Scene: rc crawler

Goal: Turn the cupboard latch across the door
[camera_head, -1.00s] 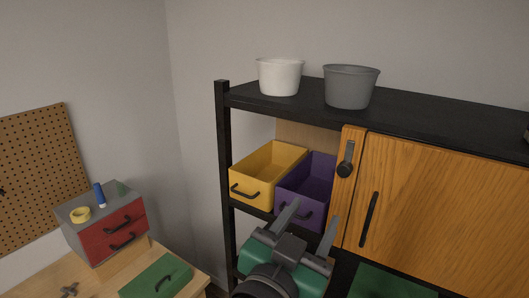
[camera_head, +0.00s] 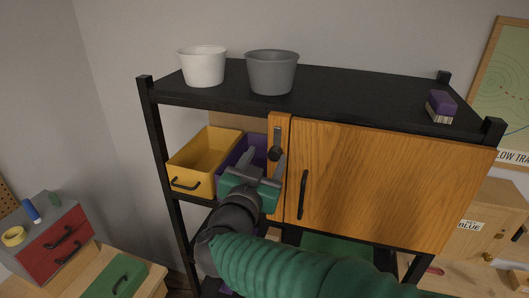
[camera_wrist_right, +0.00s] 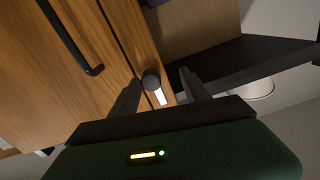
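The cupboard door (camera_head: 375,185) is closed wood with a black vertical bar handle (camera_head: 302,194). The latch (camera_head: 277,137) is on the narrow wooden post left of the door. My left gripper is out of view.
A yellow bin (camera_head: 205,160) and a purple bin (camera_head: 238,152), partly hidden, sit left of the post. White (camera_head: 203,68) and grey (camera_head: 271,73) pots and a purple-topped brush-like block (camera_head: 441,106) stand on the black shelf top (camera_head: 350,92). A red drawer box (camera_head: 50,245) is lower left.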

